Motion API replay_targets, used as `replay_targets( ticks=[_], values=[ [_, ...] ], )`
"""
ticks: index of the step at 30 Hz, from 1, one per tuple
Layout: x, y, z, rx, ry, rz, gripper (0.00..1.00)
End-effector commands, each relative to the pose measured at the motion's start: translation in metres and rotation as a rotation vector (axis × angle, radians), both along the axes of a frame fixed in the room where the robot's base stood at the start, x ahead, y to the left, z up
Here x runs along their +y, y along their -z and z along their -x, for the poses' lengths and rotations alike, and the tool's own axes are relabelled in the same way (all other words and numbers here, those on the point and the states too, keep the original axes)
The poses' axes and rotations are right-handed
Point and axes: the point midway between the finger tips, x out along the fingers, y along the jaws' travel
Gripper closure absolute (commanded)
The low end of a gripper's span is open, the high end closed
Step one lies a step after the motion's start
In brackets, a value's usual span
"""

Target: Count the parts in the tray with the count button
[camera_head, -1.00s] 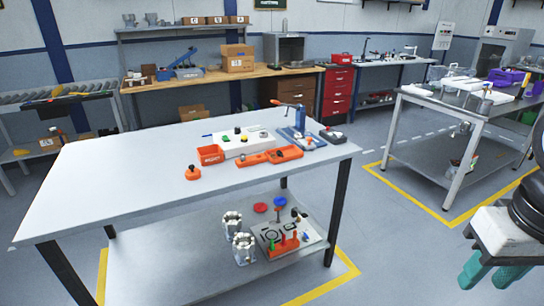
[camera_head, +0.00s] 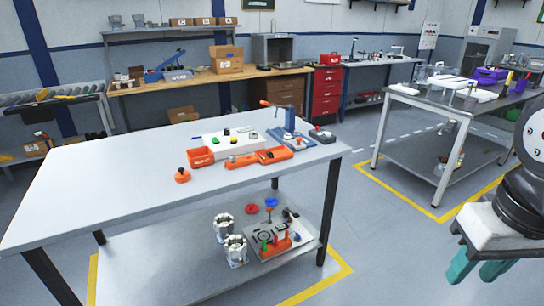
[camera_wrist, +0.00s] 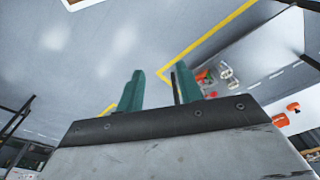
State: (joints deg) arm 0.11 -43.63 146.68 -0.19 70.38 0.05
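A white control box (camera_head: 228,148) with yellow, green and dark buttons sits on the near table. Which button is the count button I cannot tell. A small orange tray (camera_head: 201,157) with lettering stands at its left. A longer orange tray (camera_head: 274,156) lies in front of it. Their contents are too small to make out. My gripper (camera_head: 478,266) hangs at the lower right, right of the table and well away from box and trays. In the wrist view its two teal fingers (camera_wrist: 157,85) are apart with nothing between them, over the grey floor.
The near table (camera_head: 100,190) has a clear left half. It also bears an orange knobbed piece (camera_head: 182,176), a blue clamp fixture (camera_head: 290,137) and a small grey button box (camera_head: 322,136). Metal housings (camera_head: 235,250) stand on its lower shelf. Another workbench (camera_head: 425,100) stands at right.

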Motion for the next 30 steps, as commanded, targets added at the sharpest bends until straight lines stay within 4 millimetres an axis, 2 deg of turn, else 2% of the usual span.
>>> replay_targets(
  ticks=[7, 11, 30],
  values=[
    [0.0000, 0.0000, 0.0000, 0.000, 0.000, 0.000, 0.64],
    [0.0000, 0.0000, 0.0000, 0.000, 0.000, 0.000, 1.00],
    [0.0000, 0.0000, 0.0000, 0.000, 0.000, 0.000, 1.00]
  ],
)
